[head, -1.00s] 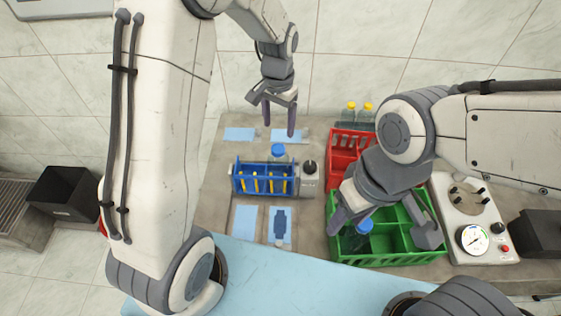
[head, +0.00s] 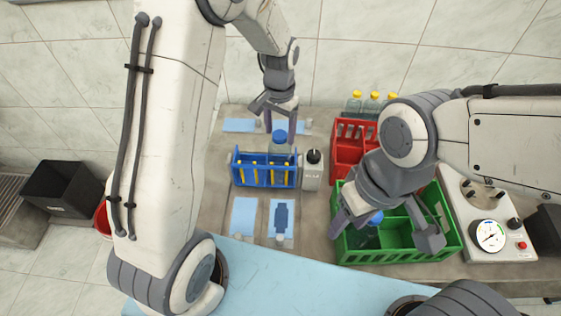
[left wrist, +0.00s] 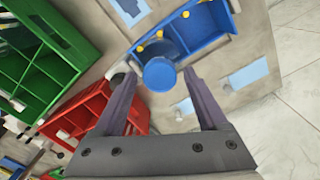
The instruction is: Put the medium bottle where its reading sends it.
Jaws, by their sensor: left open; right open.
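Another blue-capped bottle (head: 376,217) stands in the green crate (head: 405,258). My right gripper (head: 388,232) is open over that crate, near this bottle. A gauge (head: 489,235) with a dial sits on a pale box at the right; its reading is too small to tell.
A red crate (head: 344,158) and yellow-capped bottles (head: 373,101) are behind the green crate. Light-blue mats (head: 243,216) lie in front. A black bin (head: 62,188) is far left.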

